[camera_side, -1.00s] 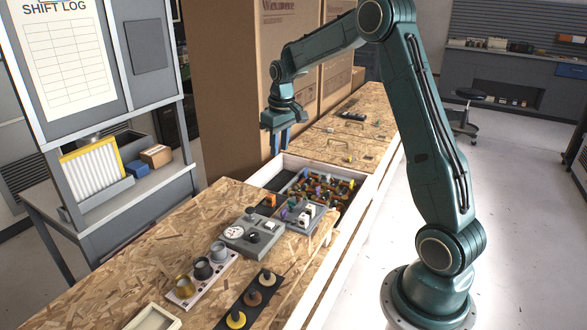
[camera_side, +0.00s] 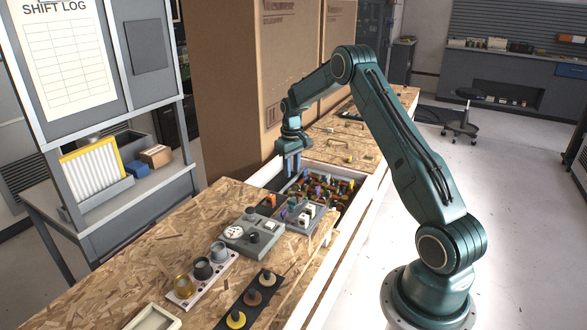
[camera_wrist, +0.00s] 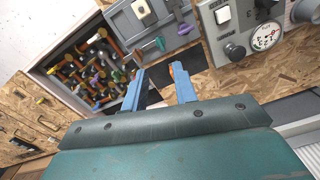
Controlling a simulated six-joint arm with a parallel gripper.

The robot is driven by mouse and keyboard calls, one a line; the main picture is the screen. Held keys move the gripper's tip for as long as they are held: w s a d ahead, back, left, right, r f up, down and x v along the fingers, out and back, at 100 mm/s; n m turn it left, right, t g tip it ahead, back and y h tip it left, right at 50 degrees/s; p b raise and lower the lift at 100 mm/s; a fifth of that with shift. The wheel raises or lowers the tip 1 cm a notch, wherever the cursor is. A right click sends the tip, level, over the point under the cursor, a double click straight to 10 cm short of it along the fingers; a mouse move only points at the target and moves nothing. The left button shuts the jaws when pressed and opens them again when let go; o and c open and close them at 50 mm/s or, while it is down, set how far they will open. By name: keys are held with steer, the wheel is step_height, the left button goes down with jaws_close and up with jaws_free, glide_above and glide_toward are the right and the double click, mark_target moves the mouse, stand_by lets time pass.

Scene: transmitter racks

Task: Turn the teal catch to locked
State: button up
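A small teal-green piece that looks like the catch (camera_wrist: 160,43) shows in the wrist view, at the edge of a grey switch panel (camera_wrist: 166,28). A purple piece (camera_wrist: 137,56) is beside it. Its lock position is too small to read. The same panel (camera_side: 304,226) shows in the side view, with white switches on it.
A bin (camera_side: 343,201) of many coloured handles lies beside the panel. Tall cardboard boxes (camera_side: 228,100) stand behind the bench. Bare chipboard lies at left.

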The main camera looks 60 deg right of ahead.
mark_target(294, 203)
step_height(294, 203, down, 14)
steer(key=shift+r, duration=0.25)
stand_by(0.5)
steer(key=shift+c, duration=0.2)
jaws_close()
